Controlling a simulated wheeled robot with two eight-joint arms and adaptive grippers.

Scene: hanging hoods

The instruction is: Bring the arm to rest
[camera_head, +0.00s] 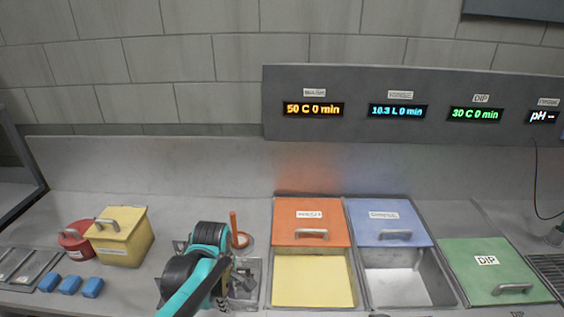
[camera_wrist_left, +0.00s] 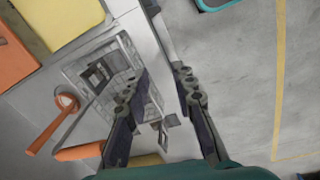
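My left arm comes in at the bottom of the head view, and its gripper (camera_head: 243,283) is low over the counter's front part, beside a metal rack. In the left wrist view the two fingers of this gripper (camera_wrist_left: 158,80) stand apart. Nothing is seen held between them. The counter's front edge and the floor show below and beyond them. In the head view my own arm links hide part of the counter. My right arm and gripper are not in view.
Left of my arm are a yellow lidded box (camera_head: 121,236), a red pot (camera_head: 76,240) and several blue blocks (camera_head: 70,285). An orange-handled tool (camera_head: 234,228) stands behind the gripper. To the right are basins with orange (camera_head: 311,222), blue (camera_head: 388,222) and green (camera_head: 494,268) lids.

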